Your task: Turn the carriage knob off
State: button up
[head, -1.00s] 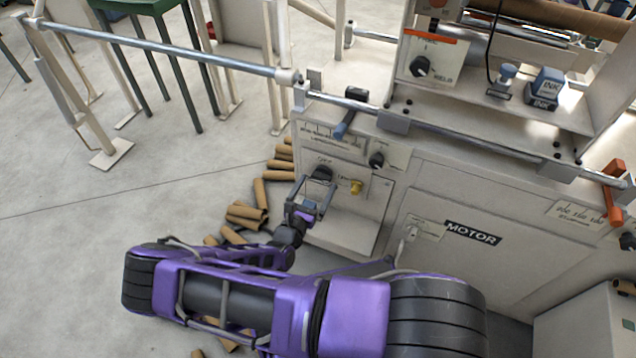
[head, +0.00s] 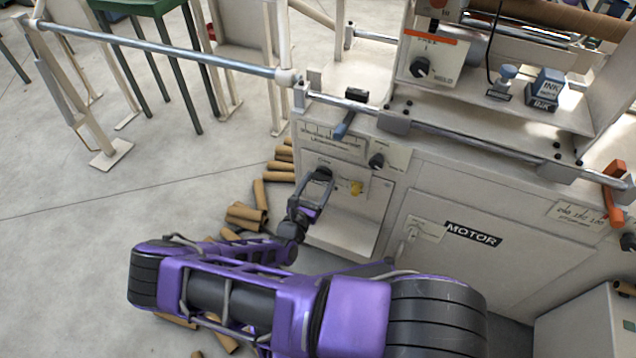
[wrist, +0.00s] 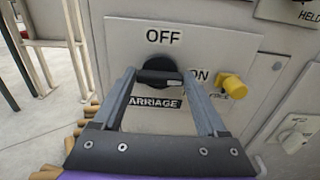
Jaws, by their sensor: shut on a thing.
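The carriage knob (wrist: 158,66) is a round black dial with a raised bar grip, on a pale panel lettered OFF above, ON to the right and CARRIAGE below. Its bar lies roughly level in the wrist view, with a white mark at its right end, towards ON. My gripper (wrist: 158,77) is shut on the knob, one finger at each end of the bar. In the head view, my gripper (head: 321,176) reaches the left front panel of the machine, and its fingers partly hide the knob.
A yellow knob (wrist: 232,88) sticks out close to the right finger. Another black knob (head: 376,161) and a blue-handled lever (head: 344,124) are above right. Cardboard tubes (head: 246,214) lie on the floor at left. The motor cabinet (head: 440,270) stands at right.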

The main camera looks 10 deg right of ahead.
jog(key=shift+n, duration=0.3)
jog(key=n, duration=0.8)
jog(key=shift+w+a+f+n, duration=0.1)
jog(key=shift+a+n, duration=0.05)
jog(key=shift+n, duration=0.25)
jog(key=n, duration=0.4)
jog(key=shift+f+n, duration=0.1)
jog(key=shift+n, duration=2.1)
jog(key=shift+b, duration=0.3)
jog(key=o, duration=1.3)
jog(key=shift+a, duration=0.1)
jog(key=p+v, duration=0.1)
jog(key=v, duration=1.6)
